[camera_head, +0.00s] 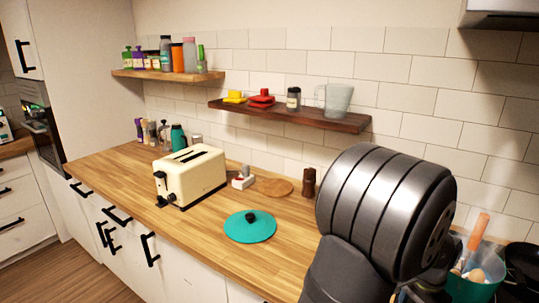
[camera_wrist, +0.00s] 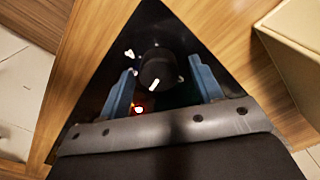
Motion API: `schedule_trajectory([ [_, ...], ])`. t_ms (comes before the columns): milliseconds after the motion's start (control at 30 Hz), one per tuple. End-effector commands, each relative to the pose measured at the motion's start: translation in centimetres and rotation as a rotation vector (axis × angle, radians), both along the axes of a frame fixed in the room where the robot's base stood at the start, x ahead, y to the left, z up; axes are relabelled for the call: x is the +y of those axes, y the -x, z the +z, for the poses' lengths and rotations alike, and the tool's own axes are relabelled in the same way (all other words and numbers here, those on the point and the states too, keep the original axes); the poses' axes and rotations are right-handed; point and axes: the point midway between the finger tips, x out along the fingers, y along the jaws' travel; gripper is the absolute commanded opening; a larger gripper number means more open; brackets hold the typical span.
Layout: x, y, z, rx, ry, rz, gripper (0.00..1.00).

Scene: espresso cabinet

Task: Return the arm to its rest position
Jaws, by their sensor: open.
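My gripper (camera_wrist: 163,86) shows in the wrist view with its two blue fingers spread apart. No object is clamped between them. Beyond the fingers is a dark, glossy, triangular area with a round black part and a small red light; I cannot tell what it is or how far away. In the head view a large dark grey link of my arm fills the right foreground, in front of the counter. My gripper is not visible there.
The wooden counter (camera_head: 110,167) holds a cream toaster (camera_head: 190,175), a teal lid (camera_head: 250,231), a round wooden board (camera_head: 274,187) and a brown mill (camera_head: 309,182). A teal pot (camera_head: 470,291) with utensils stands at right, partly behind my arm. Two shelves hang above.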

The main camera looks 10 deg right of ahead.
Motion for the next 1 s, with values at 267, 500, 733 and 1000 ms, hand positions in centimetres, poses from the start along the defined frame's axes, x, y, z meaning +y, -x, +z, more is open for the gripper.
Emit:
schedule_trajectory([
  [267, -0.01, 0.09, 0.00, 0.000, 0.000, -0.225, 0.59],
  [500, 0.00, 0.13, 0.01, 0.000, 0.000, -0.367, 0.59],
  [733, 0.01, 0.15, 0.02, 0.000, 0.000, -0.415, 0.59],
  [1000, 0.01, 0.15, 0.02, 0.000, 0.000, -0.415, 0.59],
])
